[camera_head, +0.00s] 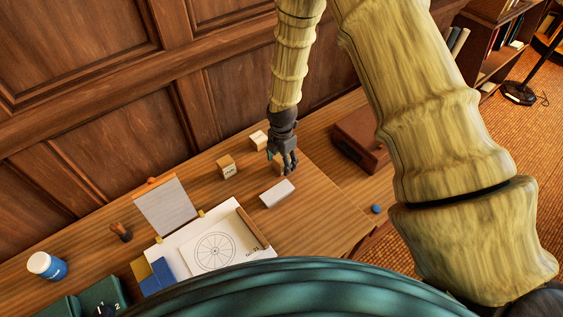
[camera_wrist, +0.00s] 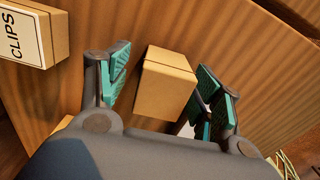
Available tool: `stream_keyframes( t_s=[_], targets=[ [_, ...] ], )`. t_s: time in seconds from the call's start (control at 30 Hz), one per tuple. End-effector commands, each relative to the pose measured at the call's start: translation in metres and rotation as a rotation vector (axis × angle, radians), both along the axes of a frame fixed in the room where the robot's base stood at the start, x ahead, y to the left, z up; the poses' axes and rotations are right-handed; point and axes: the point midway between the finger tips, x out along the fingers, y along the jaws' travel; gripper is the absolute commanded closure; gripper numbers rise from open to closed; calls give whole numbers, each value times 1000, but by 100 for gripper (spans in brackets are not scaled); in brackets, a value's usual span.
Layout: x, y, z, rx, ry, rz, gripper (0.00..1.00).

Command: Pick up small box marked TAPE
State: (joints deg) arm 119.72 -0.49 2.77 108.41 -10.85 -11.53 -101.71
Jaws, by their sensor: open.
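My gripper (camera_head: 283,167) hangs low over the desk, fingers pointing down and open. In the wrist view, a plain tan box (camera_wrist: 165,82) sits between the open teal-padded fingers (camera_wrist: 162,70), with gaps on both sides; no lettering shows on it. In the head view, this small box (camera_head: 276,161) is mostly hidden behind the fingers. A box marked CLIPS (camera_wrist: 28,38) stands at the upper left of the wrist view. The word TAPE is not readable anywhere.
A brown case (camera_head: 360,140) is to the right.

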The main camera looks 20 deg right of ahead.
Motion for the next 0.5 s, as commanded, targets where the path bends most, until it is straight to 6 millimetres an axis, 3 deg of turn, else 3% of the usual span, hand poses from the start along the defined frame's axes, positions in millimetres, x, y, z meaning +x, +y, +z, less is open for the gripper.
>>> stream_keyframes(
  t_s=[0.1, 0.37, 0.5],
  targets=[
    [0, 0, 0, 0, 0, 0, 35],
    [0, -1, 1, 0, 0, -1, 82],
    [0, 0, 0, 0, 0, -1, 85]
  ],
)
